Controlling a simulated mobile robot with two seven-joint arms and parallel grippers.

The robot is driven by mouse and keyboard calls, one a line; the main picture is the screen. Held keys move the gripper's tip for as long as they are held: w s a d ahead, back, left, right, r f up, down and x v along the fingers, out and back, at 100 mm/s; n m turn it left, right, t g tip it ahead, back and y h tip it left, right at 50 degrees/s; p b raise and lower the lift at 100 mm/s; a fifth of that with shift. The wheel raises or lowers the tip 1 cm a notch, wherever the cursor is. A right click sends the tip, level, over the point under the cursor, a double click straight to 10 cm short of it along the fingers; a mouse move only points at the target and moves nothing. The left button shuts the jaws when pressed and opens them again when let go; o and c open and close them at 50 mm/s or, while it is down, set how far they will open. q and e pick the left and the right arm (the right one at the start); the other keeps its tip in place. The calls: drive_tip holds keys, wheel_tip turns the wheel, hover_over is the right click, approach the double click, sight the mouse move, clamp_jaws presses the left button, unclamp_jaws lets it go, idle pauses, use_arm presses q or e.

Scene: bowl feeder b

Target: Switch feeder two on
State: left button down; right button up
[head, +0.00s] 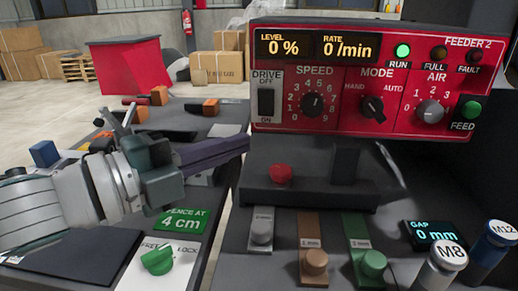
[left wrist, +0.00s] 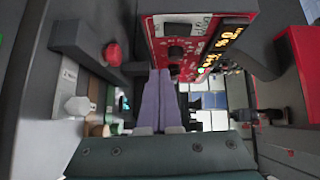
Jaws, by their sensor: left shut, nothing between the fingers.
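The red feeder 2 panel (head: 340,122) stands at the back right in the head view. Its drive rocker switch (head: 267,102) sits on a light plate at the left, marked OFF above and ON below. I cannot tell which way the rocker is tipped. The RUN lamp (head: 403,51) glows green; the displays read level 0 % and rate 0/min. My left gripper (head: 246,143) is shut and empty, its purple fingers just below and left of the switch. In the left wrist view the shut fingers (left wrist: 161,75) point towards the panel (left wrist: 190,72). My right gripper is not in view.
A red mushroom button (head: 281,174) sits on a dark base under the panel. In front stand grey (head: 261,231), brown (head: 314,262) and green (head: 372,265) knobs, a gap display (head: 437,232) and containers marked M8 (head: 442,264) and M12 (head: 493,245). A green knob (head: 157,260) sits front left.

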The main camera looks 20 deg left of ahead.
use_arm(q)
drive_tip(key=v, duration=0.6)
drive_tip(key=shift+a+f, duration=0.3)
drive_tip(key=shift+a, duration=0.1)
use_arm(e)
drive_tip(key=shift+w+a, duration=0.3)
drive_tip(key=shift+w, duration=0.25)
